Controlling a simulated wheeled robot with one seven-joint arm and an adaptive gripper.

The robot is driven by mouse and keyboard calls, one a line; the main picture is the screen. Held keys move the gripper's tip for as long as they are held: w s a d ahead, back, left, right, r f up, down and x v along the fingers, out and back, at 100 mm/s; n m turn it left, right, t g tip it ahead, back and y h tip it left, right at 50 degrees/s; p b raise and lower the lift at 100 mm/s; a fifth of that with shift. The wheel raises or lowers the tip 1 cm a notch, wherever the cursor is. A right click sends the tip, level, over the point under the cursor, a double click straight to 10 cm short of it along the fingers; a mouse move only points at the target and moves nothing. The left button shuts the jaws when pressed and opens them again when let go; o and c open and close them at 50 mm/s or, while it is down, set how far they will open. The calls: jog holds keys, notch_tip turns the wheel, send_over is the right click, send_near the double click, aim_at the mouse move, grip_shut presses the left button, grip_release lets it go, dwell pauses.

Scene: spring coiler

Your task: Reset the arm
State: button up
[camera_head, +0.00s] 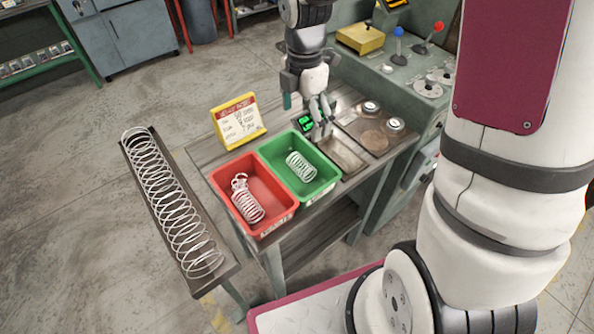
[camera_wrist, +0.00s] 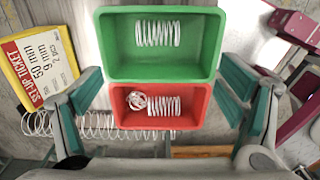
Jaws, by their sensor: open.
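My gripper (camera_head: 319,112) hangs open and empty above the work table, beyond the green bin in the head view. In the wrist view its two teal-padded fingers (camera_wrist: 160,95) stand wide apart, on either side of the bins. The green bin (camera_head: 328,185) holds one white coil spring (camera_head: 301,167). The red bin (camera_head: 282,217) beside it holds a white spring (camera_head: 247,205) and a smaller coiled piece (camera_head: 240,181) at its end. Both bins also show in the wrist view, green (camera_wrist: 160,68) above red (camera_wrist: 194,112).
A yellow-framed ticket sign (camera_head: 238,121) stands behind the bins. A long spring (camera_head: 170,205) lies in a dark trough (camera_head: 217,255) at the left. A green machine (camera_head: 418,70) with knobs and levers stands right of the table. Open floor lies at left.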

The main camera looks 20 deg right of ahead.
dwell(0.3)
jog(key=s+r+m+t+b, duration=0.1)
jog(key=s+r+m+t, duration=0.4)
jog(key=s+r+m, duration=1.3)
jog(key=shift+r+m+t, duration=0.3)
jog(key=shift+m, duration=1.5)
